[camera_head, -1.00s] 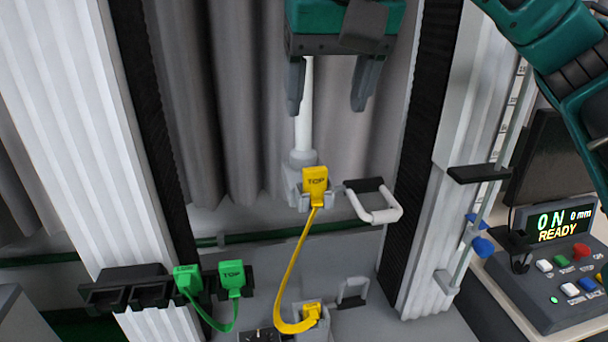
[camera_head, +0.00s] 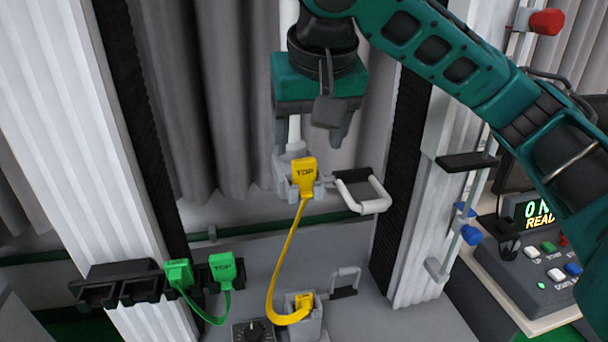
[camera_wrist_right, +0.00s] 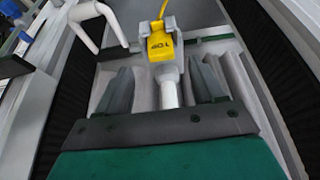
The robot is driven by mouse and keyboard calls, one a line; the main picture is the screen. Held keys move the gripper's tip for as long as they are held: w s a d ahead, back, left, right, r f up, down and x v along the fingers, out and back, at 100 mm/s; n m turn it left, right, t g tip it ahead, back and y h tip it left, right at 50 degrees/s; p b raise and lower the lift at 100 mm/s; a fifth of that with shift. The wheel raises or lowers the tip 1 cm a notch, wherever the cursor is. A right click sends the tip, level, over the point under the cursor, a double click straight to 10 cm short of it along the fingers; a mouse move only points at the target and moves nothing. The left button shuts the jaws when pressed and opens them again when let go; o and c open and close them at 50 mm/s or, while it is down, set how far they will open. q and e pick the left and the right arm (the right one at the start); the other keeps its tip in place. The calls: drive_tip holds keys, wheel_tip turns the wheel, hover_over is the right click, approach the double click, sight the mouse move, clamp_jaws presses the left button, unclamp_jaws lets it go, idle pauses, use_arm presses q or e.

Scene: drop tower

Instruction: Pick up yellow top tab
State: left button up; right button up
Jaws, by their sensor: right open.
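The yellow tab marked TOP (camera_head: 304,172) sits in a grey holder (camera_head: 284,186) at the lower end of a white rod. A yellow strap runs from it down to a yellow plug (camera_head: 304,302) in a grey block below. My right gripper (camera_head: 310,140) is just above the tab, pointing down, its fingers apart and empty. In the right wrist view the yellow tab (camera_wrist_right: 160,46) lies ahead of the fingertips of my right gripper (camera_wrist_right: 164,80), with the white rod between the fingers. My left gripper is not in view.
A white handle (camera_head: 364,192) sticks out right of the tab. Two green tabs (camera_head: 222,266) sit in a black rack (camera_head: 120,284) at lower left. Dark rails flank the bay. A control box (camera_head: 545,262) stands at right.

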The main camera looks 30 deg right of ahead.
sight(305, 159)
drive_tip(key=shift+x, duration=2.2)
drive_tip(key=shift+r, duration=0.1)
clamp_jaws()
